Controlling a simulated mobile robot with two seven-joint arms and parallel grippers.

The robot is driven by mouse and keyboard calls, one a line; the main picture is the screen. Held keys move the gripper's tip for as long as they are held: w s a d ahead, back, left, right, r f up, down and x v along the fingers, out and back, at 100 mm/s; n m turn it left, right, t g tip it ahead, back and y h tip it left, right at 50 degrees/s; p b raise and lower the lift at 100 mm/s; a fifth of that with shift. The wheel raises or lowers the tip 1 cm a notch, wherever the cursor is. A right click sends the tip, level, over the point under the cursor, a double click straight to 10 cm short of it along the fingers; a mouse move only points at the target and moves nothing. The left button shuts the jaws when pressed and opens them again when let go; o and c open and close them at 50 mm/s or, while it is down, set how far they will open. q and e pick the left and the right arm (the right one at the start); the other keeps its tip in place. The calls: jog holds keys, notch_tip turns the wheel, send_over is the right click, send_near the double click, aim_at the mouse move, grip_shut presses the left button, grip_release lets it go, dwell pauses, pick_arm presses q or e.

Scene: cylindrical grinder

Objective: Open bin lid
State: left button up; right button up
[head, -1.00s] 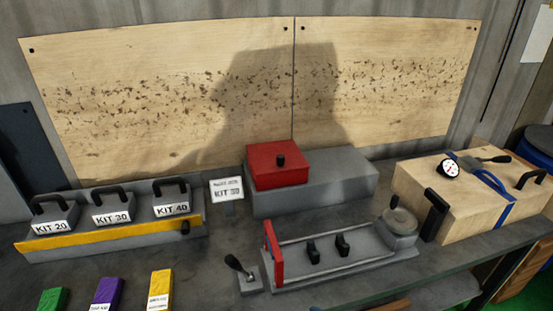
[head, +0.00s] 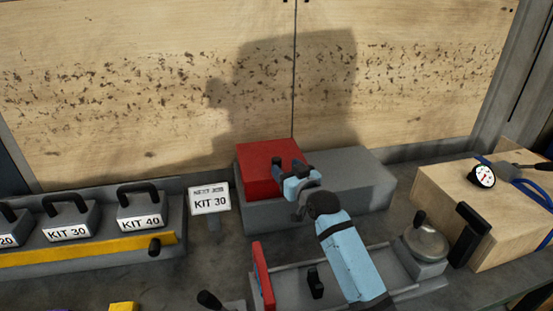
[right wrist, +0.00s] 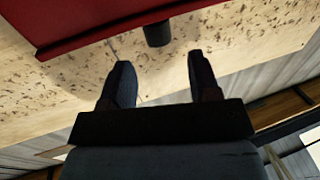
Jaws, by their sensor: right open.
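The bin's red lid (head: 258,165) sits closed on the left part of the grey bin body (head: 350,180). It also fills the top of the right wrist view (right wrist: 90,18), where its black knob (right wrist: 158,33) sticks out. My right gripper (head: 288,163) is at the lid and hides the knob in the head view. In the right wrist view its two fingers (right wrist: 159,60) are open and empty, with the knob just beyond the tips and between them. My left gripper is not in view.
A grey fixture with a red end plate (head: 262,275) stands in front of the bin, under my right arm. A KIT 30 sign (head: 209,198) and a rack of kit cases (head: 140,208) are left. A wooden box (head: 450,205) with a gauge is right.

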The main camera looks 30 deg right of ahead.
aim_at(277, 159)
jog(key=w, duration=0.6)
grip_shut()
